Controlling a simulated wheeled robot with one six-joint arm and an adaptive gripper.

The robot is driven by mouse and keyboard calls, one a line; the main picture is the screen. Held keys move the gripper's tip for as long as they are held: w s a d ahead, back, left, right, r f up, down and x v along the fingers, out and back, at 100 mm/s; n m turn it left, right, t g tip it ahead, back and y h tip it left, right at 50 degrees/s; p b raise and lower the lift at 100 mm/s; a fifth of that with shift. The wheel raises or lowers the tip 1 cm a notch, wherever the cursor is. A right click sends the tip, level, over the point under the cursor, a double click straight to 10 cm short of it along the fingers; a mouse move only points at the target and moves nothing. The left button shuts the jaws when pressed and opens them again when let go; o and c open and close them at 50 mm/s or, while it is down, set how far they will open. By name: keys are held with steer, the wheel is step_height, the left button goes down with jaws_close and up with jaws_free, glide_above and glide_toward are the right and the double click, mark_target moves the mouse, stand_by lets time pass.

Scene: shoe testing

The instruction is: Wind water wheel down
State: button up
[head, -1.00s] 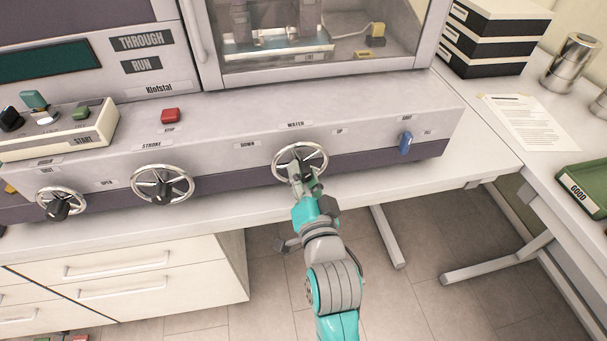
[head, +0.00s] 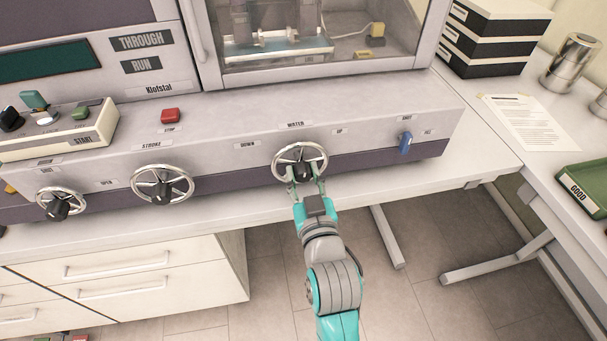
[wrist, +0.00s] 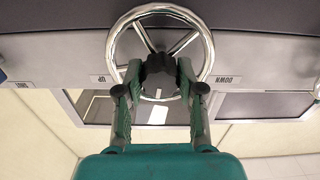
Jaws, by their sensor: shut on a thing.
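The water wheel (head: 299,148) is a chrome handwheel with a black hub, on the machine's front panel under the label WATER. DOWN is printed to its left and UP to its right. My gripper (head: 304,184) reaches up to it from below, with its fingers at the hub. In the wrist view the wheel (wrist: 160,10) shows upside down with its spokes, and my gripper (wrist: 160,80) has one finger on each side of the black hub (wrist: 160,68), shut on it. The exact finger contact is small to see.
The stroke wheel (head: 162,184) and another smaller handwheel (head: 60,203) sit to the left. A red stop button (head: 170,115) is above, and a blue switch (head: 405,143) is to the right. A green GOOD tray (head: 585,188) stands on the right table. Floor space below is open.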

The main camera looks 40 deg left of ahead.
steer(key=shift+n, duration=0.6)
steer(key=o, duration=1.1)
steer(key=shift+o, duration=0.2)
steer(key=v, duration=1.2)
steer(key=shift+d+f, duration=0.1)
